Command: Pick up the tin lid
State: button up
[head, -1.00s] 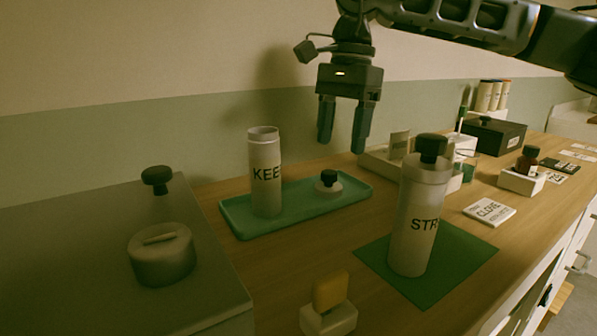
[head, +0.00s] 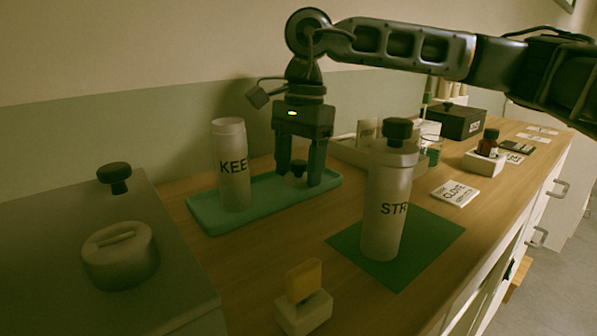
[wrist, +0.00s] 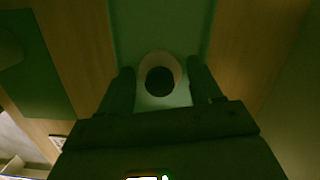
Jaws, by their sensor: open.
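The tin lid, a pale disc with a dark round knob (head: 298,168), lies on the green tray (head: 215,224) to the right of the open tin marked KEE (head: 233,180). My gripper (head: 298,180) is open and pointing down, with its fingers on either side of the lid's knob in the head view. In the wrist view the lid (wrist: 160,80) shows between the two fingertips (wrist: 160,82), with its pale rim around the dark knob. The fingers partly hide the lid in the head view. I cannot tell whether they touch it.
A tin marked STR with a dark-knobbed lid (head: 390,190) stands on a green mat (head: 425,250) to the right. A grey box with a round lidded top (head: 120,255) is at left. A block with a yellow piece (head: 304,300) sits in front. Boxes stand behind.

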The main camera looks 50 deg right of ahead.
jog(key=c, duration=0.8)
jog(key=shift+o, duration=0.2)
jog(key=shift+r, duration=0.2)
